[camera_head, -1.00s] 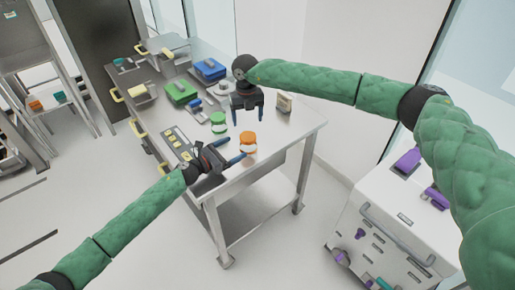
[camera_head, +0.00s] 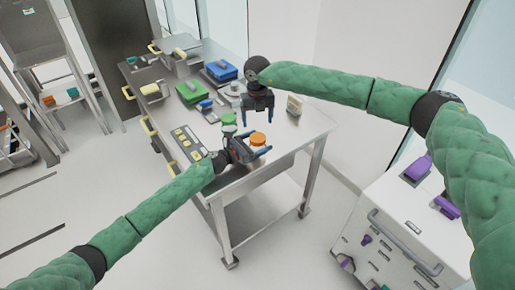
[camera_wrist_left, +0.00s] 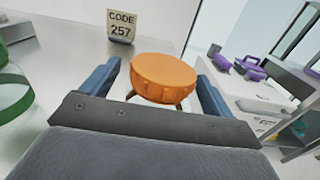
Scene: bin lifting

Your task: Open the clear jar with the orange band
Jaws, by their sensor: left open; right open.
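The jar with the orange band (camera_head: 258,139) stands upright near the table's front right corner. Its orange lid (camera_wrist_left: 163,77) fills the middle of the left wrist view, and its lid is on; most of the body is hidden below it. My left gripper (camera_head: 252,152) is open, with one blue finger on either side of the jar and visible gaps to the lid in the left wrist view. My right gripper (camera_head: 258,118) is open and empty, pointing down above the table just behind the jar.
A green-lidded jar (camera_head: 228,119) stands close left of the orange one. A card reading "CODE 257" (camera_wrist_left: 121,26) stands behind, also in the head view (camera_head: 295,105). Blue (camera_head: 221,71) and green (camera_head: 191,93) boxes are farther back. A white cart (camera_head: 400,225) stands right of the table.

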